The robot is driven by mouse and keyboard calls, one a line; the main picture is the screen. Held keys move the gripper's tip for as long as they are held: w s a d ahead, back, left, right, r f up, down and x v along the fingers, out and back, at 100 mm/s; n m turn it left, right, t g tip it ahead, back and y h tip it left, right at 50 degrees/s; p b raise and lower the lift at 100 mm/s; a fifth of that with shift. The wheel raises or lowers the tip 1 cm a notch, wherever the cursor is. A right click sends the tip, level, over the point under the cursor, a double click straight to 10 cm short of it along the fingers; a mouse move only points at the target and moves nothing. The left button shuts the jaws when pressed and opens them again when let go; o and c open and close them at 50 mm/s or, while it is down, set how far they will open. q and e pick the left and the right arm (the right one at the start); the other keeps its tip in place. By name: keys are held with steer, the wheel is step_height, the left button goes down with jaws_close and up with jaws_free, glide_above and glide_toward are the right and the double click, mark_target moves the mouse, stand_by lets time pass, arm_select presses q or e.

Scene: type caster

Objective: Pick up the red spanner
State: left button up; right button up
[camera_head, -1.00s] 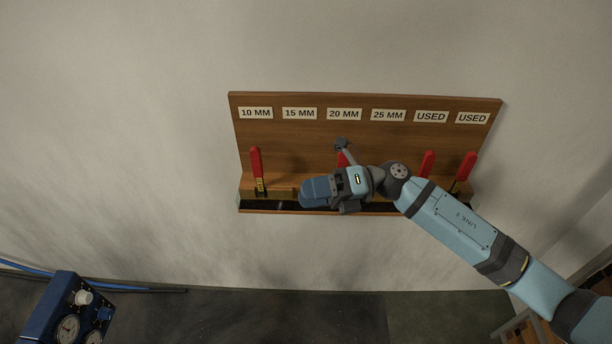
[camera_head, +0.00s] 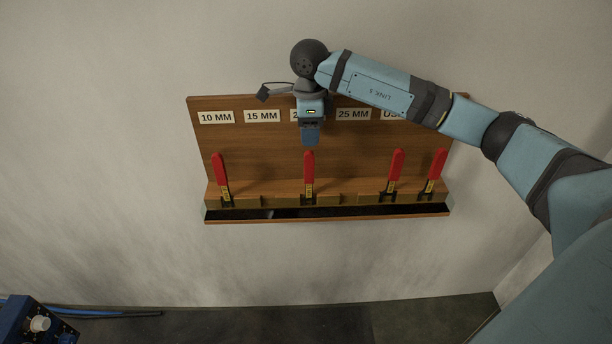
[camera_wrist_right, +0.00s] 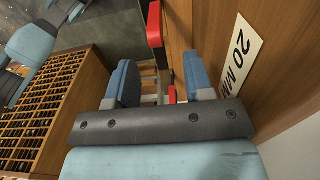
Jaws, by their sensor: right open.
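Several red-handled spanners stand upright in a wooden wall rack (camera_head: 270,150). One is at the left (camera_head: 220,168), one below the 20 MM label's place (camera_head: 309,165), and two at the right (camera_head: 396,165) (camera_head: 436,165). My right gripper (camera_head: 310,143) is open and empty, pointing down just above the middle spanner. In the right wrist view, a bit of red handle (camera_wrist_right: 172,94) shows between the blue fingers (camera_wrist_right: 162,84), mostly hidden by the gripper body. Another red handle (camera_wrist_right: 154,20) shows beyond. My left gripper is not in view.
The rack's back board stands close to my right gripper, with the 20 MM label (camera_wrist_right: 240,50) beside it. A wooden case with many small compartments (camera_wrist_right: 45,110) is on the other side. A blue gauge box (camera_head: 30,322) is at the lower left.

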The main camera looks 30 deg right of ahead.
mark_target(309, 152)
steer(key=f, duration=0.4)
steer(key=f+p, duration=0.1)
steer(key=f, duration=0.3)
steer(key=shift+s+a+f, duration=0.15)
steer(key=shift+s+f, duration=0.05)
steer(key=shift+f, duration=0.2)
jaws_close()
